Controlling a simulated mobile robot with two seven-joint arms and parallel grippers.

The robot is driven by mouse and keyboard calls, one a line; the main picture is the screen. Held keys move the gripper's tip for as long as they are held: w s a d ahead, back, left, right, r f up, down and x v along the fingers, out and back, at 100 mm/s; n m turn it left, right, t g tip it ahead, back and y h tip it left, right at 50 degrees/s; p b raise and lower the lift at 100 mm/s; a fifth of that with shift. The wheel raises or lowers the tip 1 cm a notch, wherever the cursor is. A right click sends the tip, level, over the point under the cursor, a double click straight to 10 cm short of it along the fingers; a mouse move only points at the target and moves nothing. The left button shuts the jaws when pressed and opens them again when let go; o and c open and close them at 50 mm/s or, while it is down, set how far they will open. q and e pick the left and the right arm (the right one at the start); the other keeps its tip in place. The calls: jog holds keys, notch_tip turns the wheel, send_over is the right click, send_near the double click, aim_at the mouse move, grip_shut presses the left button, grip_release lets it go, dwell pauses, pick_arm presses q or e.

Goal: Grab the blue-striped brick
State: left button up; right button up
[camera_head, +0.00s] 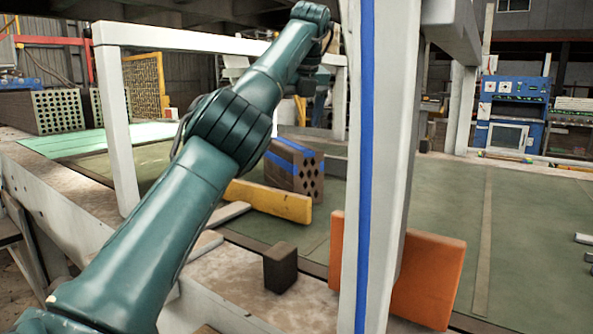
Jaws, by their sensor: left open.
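The blue-striped brick (289,172) stands on the green surface near the middle of the view. It is dark brown with rows of holes on its right face and blue bands across its upper part. A yellow block in front hides part of its lower side. My left arm reaches up from the lower left and bends down at the top. My left gripper (303,96) is small and partly hidden by the arm, above the brick in the picture and apart from it. It is open, with nothing seen in it. My right gripper is out of view.
The yellow block (268,201) lies before the brick. A small dark block (280,268) and an orange panel (430,280) stand nearer. A white post with a blue stripe (366,160) rises right of the brick. The green surface at right is mostly clear.

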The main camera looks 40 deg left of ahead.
aim_at(289, 144)
pick_arm(q)
jog(key=b+x, duration=0.1)
jog(key=x, duration=0.4)
jog(key=shift+s+f+b, duration=0.1)
jog(key=shift+b, duration=0.2)
jog(key=shift+f, duration=0.3)
jog(key=x, duration=0.2)
jog(key=b+x, duration=0.1)
jog(key=x, duration=0.1)
jog(key=shift+w+f, duration=0.3)
jog(key=shift+w, duration=0.15)
jog(key=shift+a+f, duration=0.1)
jog(key=shift+f, duration=0.05)
jog(key=c, duration=1.8)
jog(key=shift+c, duration=0.5)
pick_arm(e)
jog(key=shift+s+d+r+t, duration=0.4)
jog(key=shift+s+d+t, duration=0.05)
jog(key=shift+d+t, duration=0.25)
